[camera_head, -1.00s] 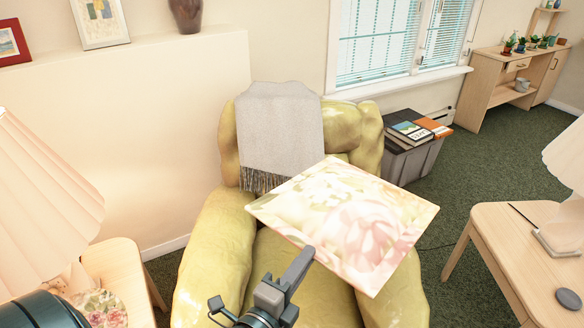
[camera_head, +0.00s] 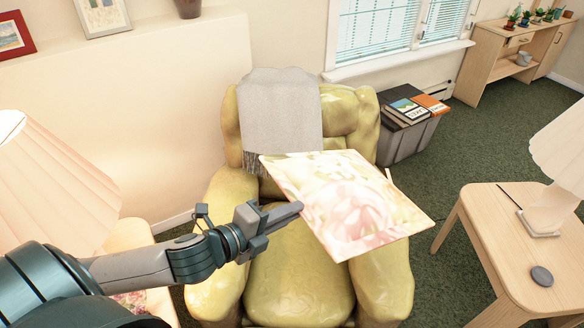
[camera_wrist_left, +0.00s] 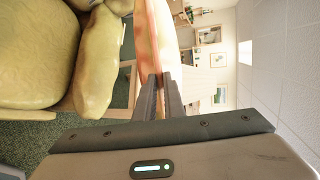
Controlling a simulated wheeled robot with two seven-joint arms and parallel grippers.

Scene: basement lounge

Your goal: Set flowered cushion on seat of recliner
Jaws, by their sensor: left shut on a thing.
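The flowered cushion (camera_head: 352,205) is a square pink and cream pillow, held flat and slightly tilted above the recliner's seat. My left gripper (camera_head: 296,209) is shut on its left edge. In the left wrist view the fingers (camera_wrist_left: 159,92) pinch the cushion (camera_wrist_left: 152,40) by its edge. The yellow-green recliner (camera_head: 290,290) faces me, with a grey fringed throw (camera_head: 280,115) over its backrest. The cushion hides part of the seat and the right armrest. The bare front of the seat shows below it. My right gripper is not in view.
A side table with a lamp (camera_head: 60,180) stands left of the recliner. A wooden table (camera_head: 475,225) with a lamp, a pen and a dark round object (camera_head: 542,275) stands at right. A grey bin (camera_head: 405,140) with books is behind right.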

